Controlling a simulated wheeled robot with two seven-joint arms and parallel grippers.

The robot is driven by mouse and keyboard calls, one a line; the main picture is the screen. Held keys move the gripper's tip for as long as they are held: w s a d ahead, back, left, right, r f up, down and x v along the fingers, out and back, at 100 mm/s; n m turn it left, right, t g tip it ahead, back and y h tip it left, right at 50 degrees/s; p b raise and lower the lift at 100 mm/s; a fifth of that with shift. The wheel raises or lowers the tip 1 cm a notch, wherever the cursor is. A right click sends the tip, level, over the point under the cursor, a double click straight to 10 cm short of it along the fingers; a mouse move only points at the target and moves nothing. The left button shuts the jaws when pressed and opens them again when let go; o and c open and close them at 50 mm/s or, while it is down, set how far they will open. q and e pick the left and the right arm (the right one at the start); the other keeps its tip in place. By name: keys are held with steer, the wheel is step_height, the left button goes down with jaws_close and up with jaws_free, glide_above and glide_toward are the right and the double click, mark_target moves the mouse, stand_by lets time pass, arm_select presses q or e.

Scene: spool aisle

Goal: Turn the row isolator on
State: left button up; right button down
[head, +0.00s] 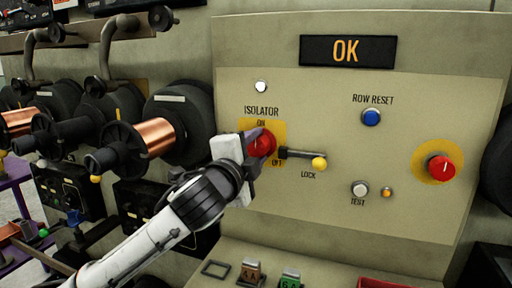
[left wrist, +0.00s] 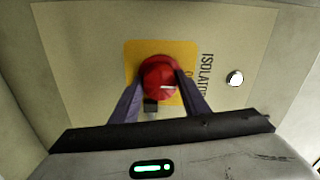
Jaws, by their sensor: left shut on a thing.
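The row isolator is a red round knob (head: 262,142) on a yellow plate (head: 279,128), under the word ISOLATOR, with ON above and OFF at lower right. My left gripper (head: 259,144) is shut on this knob. In the left wrist view the two fingers (left wrist: 161,82) sit on either side of the red knob (left wrist: 158,75). A short white mark on the knob lies toward the side with the lettering. The fingers and hand hide part of the knob and plate in the head view. My right gripper is not in view.
A LOCK lever with a yellow ball (head: 319,164) sticks out just right of the knob. A display (head: 346,51) reads OK, and a white lamp (head: 261,86) sits above the label. Another red knob (head: 441,167) is at right. Copper spools (head: 151,140) stand at left.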

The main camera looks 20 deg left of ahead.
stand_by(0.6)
arm_select(q)
steer(key=o, duration=1.1)
steer(key=shift+c, duration=0.2)
steer(key=s+b, duration=0.1)
steer(key=s, duration=0.9)
steer(key=shift+s+a, duration=0.15)
steer(key=shift+a, duration=0.05)
